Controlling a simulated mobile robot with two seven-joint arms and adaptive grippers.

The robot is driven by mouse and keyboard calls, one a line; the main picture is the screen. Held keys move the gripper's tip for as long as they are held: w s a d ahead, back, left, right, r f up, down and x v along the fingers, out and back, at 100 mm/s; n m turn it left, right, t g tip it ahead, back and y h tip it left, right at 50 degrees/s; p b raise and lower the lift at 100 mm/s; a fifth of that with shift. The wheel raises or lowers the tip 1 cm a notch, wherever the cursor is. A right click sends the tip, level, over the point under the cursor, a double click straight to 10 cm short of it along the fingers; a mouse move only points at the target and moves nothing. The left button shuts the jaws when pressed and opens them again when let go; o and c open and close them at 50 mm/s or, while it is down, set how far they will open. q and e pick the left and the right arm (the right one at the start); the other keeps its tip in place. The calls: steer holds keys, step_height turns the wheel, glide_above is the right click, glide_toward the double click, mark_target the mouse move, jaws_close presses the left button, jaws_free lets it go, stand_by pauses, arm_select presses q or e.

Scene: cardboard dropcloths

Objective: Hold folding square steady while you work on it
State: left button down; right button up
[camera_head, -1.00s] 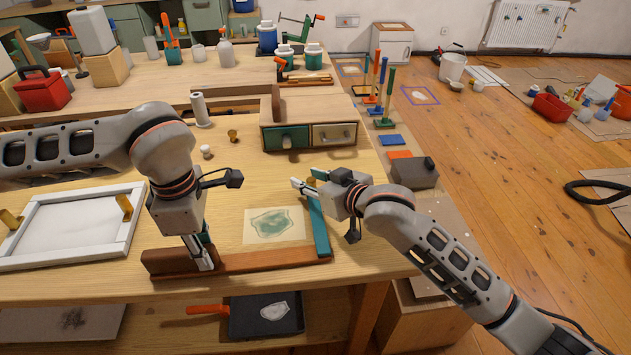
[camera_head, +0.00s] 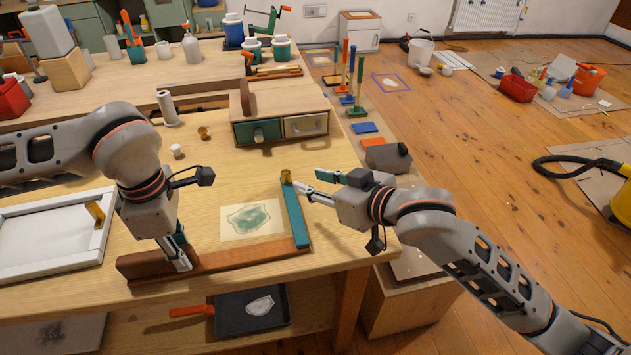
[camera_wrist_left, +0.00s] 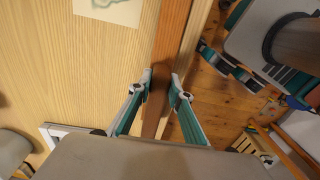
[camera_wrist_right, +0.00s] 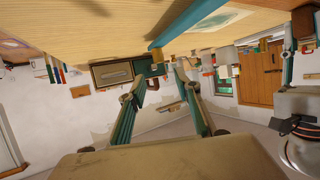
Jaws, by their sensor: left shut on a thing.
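The folding square has a brown wooden leg (camera_head: 225,261) along the bench's front edge and a teal leg (camera_head: 295,215) running away from its right end. A brass knob (camera_head: 286,177) stands at the teal leg's far end. My left gripper (camera_head: 182,262) is shut on the brown leg; the left wrist view shows its fingers (camera_wrist_left: 160,82) on both sides of the wood (camera_wrist_left: 170,45). My right gripper (camera_head: 308,182) is open and empty, just right of the teal leg's far end. The teal leg also shows in the right wrist view (camera_wrist_right: 185,25), above the spread fingers (camera_wrist_right: 153,85).
A paper with a green shield print (camera_head: 251,219) lies inside the square's corner. A white frame (camera_head: 60,268) lies at the left. A small drawer box (camera_head: 283,130) stands behind. A dark pan (camera_head: 255,313) sits on the shelf below. The bench centre is clear.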

arm_select(q)
steer(key=c, duration=1.8)
jaws_free()
steer(key=shift+o, duration=0.2)
